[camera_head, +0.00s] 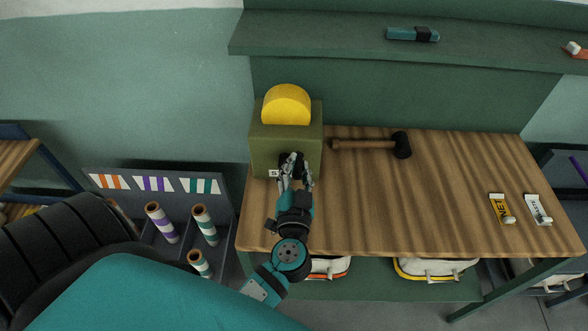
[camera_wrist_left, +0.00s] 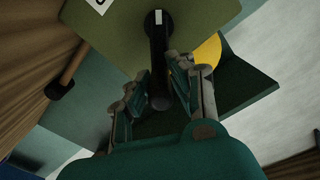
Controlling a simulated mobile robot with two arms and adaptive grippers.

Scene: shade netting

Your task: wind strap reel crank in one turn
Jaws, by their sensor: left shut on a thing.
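An olive-green box (camera_head: 262,148) with a yellow half-round reel (camera_head: 287,106) on top stands at the left end of the wooden workbench. In the left wrist view, a black crank arm (camera_wrist_left: 157,45) with a white mark at its upper end runs down the box front (camera_wrist_left: 200,15) to a dark knob (camera_wrist_left: 160,102). My left gripper (camera_head: 293,168) is at the box front and hides most of the crank in the head view. In the wrist view its fingers (camera_wrist_left: 160,88) are on both sides of the knob, shut on it. My right gripper is not in view.
A mallet (camera_head: 365,145) lies on the workbench right of the box. Striped rolls (camera_head: 204,226) stand in a rack at left. The bench's middle front is clear.

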